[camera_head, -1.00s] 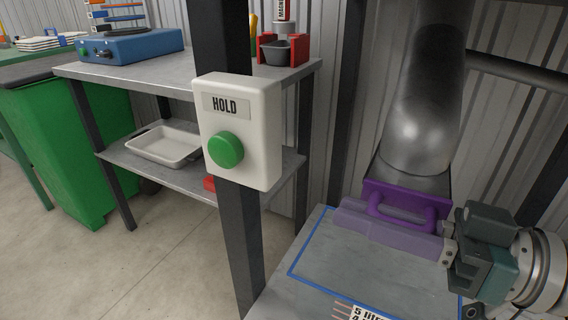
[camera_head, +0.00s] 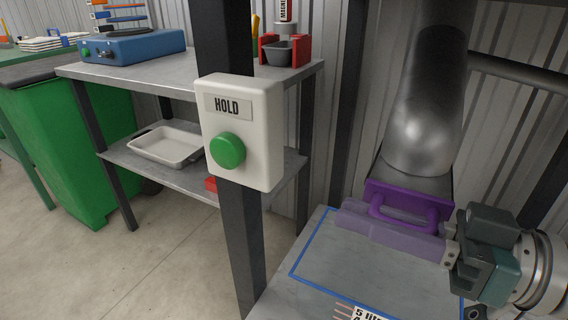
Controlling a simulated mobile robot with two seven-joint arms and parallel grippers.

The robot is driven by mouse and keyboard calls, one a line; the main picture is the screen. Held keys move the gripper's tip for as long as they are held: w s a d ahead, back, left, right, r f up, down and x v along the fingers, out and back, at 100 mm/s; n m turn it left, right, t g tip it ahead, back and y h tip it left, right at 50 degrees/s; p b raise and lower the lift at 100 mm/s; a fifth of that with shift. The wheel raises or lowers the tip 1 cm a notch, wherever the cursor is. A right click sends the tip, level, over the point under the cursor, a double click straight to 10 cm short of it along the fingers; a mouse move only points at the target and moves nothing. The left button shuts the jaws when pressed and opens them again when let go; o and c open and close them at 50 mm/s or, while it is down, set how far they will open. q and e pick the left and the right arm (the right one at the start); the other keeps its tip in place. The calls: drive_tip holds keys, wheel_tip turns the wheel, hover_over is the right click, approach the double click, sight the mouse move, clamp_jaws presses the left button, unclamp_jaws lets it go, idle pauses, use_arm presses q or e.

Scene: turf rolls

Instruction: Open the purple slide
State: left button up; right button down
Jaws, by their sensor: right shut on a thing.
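The purple slide (camera_head: 434,208) is an upright plate with a loop handle (camera_head: 400,218) on its front, at the foot of a grey metal chute (camera_head: 424,130). A pale purple see-through strip (camera_head: 385,232) lies just in front of and below the handle. My right gripper (camera_head: 449,243) comes in from the right edge and is shut on the right end of the purple slide's handle; its exact contact is partly hidden by its own body. The slide looks closed across the chute. My left gripper is not in view.
A grey worktop (camera_head: 345,265) with a blue outline lies below the slide. A dark post (camera_head: 239,235) with a white HOLD box (camera_head: 262,130) and green button (camera_head: 228,151) stands in the middle. A metal shelf (camera_head: 150,78) and green bin (camera_head: 60,150) are at left.

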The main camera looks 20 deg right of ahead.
idle(0.3)
drive_tip(key=s+a+p, duration=0.1)
drive_tip(key=a, duration=0.1)
drive_tip(key=s+a+p, duration=0.2)
drive_tip(key=shift+s+a, duration=0.1)
drive_tip(key=shift+s, duration=0.15)
drive_tip(key=c, duration=1.1)
unclamp_jaws()
drive_tip(key=v, duration=1)
